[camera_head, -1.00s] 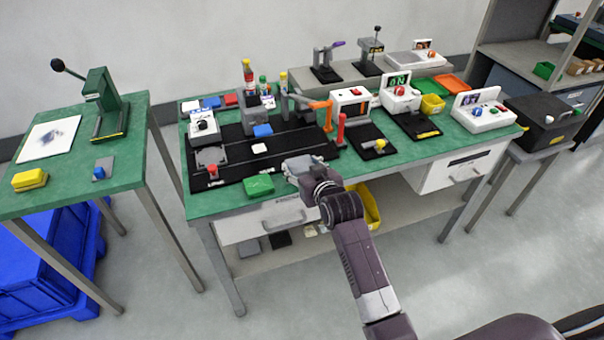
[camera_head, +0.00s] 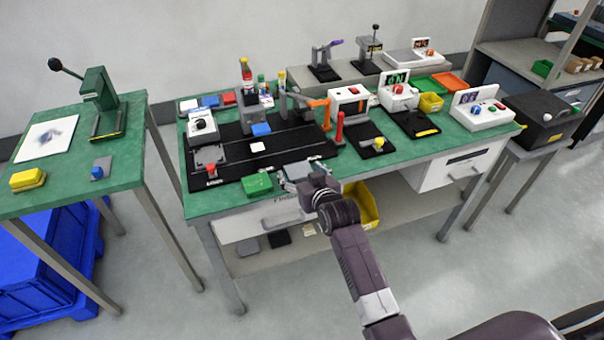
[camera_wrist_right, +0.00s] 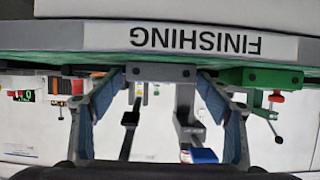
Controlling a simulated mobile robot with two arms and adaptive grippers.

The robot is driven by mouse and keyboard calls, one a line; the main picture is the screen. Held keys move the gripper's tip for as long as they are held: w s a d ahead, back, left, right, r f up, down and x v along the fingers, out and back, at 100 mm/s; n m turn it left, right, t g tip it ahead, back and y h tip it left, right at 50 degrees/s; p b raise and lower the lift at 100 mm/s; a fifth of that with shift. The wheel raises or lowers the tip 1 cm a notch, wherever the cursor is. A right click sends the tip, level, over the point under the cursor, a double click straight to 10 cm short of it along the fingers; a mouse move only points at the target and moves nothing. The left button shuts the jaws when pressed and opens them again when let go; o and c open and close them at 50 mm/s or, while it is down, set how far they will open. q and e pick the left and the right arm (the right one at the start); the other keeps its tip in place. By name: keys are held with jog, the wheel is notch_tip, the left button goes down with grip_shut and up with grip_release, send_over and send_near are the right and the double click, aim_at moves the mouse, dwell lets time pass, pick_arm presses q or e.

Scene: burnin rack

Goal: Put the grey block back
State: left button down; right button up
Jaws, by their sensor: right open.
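A dark grey block (camera_wrist_right: 160,72) with two small round marks on its face sits near the bench edge in the right wrist view. My right gripper (camera_wrist_right: 162,84) is open, with one blue-grey finger on each side of the block; I cannot tell if either touches it. In the head view my right gripper (camera_head: 302,172) is over the front edge of the green bench and largely hides the block. My left gripper is not in view.
A green block (camera_head: 257,185) lies close to the left of my right gripper. A black mat (camera_head: 228,165) behind holds a red-knobbed fixture (camera_head: 210,168) and a white piece (camera_head: 257,147). A red post (camera_head: 340,128) stands behind right. A yellow bin (camera_head: 362,205) is below.

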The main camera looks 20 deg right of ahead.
jog(key=shift+s+r, duration=0.1)
jog(key=shift+r, duration=0.05)
jog(key=v, duration=1.1)
jog(key=shift+s, duration=0.4)
jog(key=s+a+f+n+g, duration=0.1)
jog(key=s+f+g, duration=0.4)
jog(key=f, duration=1.2)
jog(key=s+a+f+g, duration=0.1)
jog(key=s+f, duration=0.7)
jog(key=f, duration=0.9)
jog(key=s+d+f+g, duration=0.1)
jog(key=s+f+g, duration=0.1)
jog(key=s+f, duration=0.4)
jog(key=s+d+f+g, duration=0.2)
jog(key=s+f, duration=0.5)
jog(key=s, duration=1)
jog(key=s+d+f+n+g, duration=0.1)
jog(key=s+f, duration=0.5)
jog(key=s, duration=0.6)
jog(key=shift+s+d+f+g, duration=0.25)
jog(key=shift+d+f+g, duration=0.1)
jog(key=shift+d+g, duration=0.35)
